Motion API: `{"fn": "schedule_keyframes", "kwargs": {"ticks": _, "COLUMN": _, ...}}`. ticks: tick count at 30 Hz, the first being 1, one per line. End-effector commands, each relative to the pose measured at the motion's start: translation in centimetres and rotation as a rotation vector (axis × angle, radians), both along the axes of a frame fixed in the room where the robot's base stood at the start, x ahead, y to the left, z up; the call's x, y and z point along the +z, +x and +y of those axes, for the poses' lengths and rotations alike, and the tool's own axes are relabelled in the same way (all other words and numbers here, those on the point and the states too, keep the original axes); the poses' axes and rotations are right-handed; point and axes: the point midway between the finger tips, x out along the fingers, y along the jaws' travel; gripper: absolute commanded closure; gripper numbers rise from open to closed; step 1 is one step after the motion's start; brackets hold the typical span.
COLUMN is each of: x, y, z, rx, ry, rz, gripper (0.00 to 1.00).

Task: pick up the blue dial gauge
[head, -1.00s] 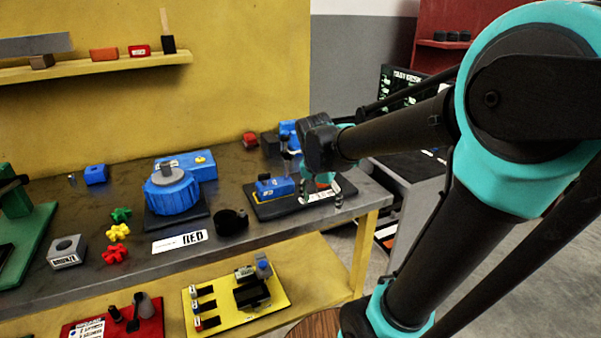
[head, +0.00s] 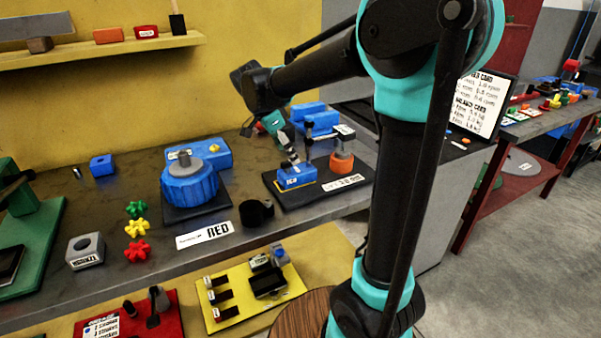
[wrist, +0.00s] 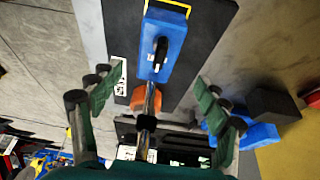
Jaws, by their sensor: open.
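A blue block-shaped body (head: 296,176) with a small label stands on a black board (head: 345,185) on the bench, beside a slim metal and black post. I take it for the dial gauge, but no dial face is clear. In the wrist view the blue body (wrist: 160,45) carries a black part on top. A metal rod runs from it toward the camera. My gripper (head: 270,133) is open and empty above the back of the board. In the wrist view its green fingers (wrist: 160,76) are spread to either side of the blue body and rod, apart from both.
An orange ring-like part (head: 342,161) stands on the same board. Blue blocks (head: 312,114) lie behind it. A blue ribbed drum (head: 195,186) and a black ring (head: 256,212) are to the left. The bench front has free room.

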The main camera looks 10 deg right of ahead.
Motion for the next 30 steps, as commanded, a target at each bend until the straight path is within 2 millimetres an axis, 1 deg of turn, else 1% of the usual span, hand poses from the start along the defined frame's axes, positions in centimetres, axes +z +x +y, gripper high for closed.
{"fn": "schedule_keyframes", "kwargs": {"ticks": 1, "x": -1.0, "y": 0.2, "z": -0.4, "rx": -0.002, "ry": 0.000, "rz": -0.001, "gripper": 0.24}}
{"fn": "schedule_keyframes", "kwargs": {"ticks": 3, "x": -2.0, "y": 0.3, "z": -0.9, "rx": -0.002, "ry": 0.000, "rz": -0.001, "gripper": 0.24}}
{"fn": "schedule_keyframes", "kwargs": {"ticks": 6, "x": -3.2, "y": 0.5, "z": -1.3, "rx": -0.001, "ry": 0.000, "rz": -0.001, "gripper": 0.24}}
{"fn": "schedule_keyframes", "kwargs": {"ticks": 14, "x": -4.7, "y": 0.6, "z": -2.0, "rx": 0.000, "ry": 0.000, "rz": 0.000, "gripper": 0.24}}
{"fn": "schedule_keyframes", "kwargs": {"ticks": 21, "x": -7.8, "y": 0.7, "z": -3.4, "rx": -0.001, "ry": 0.000, "rz": 0.000, "gripper": 0.24}}
{"fn": "schedule_keyframes", "kwargs": {"ticks": 25, "x": -8.6, "y": 0.8, "z": -3.7, "rx": 0.000, "ry": 0.000, "rz": 0.000, "gripper": 0.24}}
{"fn": "schedule_keyframes", "kwargs": {"ticks": 30, "x": -8.7, "y": 0.8, "z": -3.7, "rx": 0.001, "ry": 0.000, "rz": -0.001, "gripper": 0.24}}
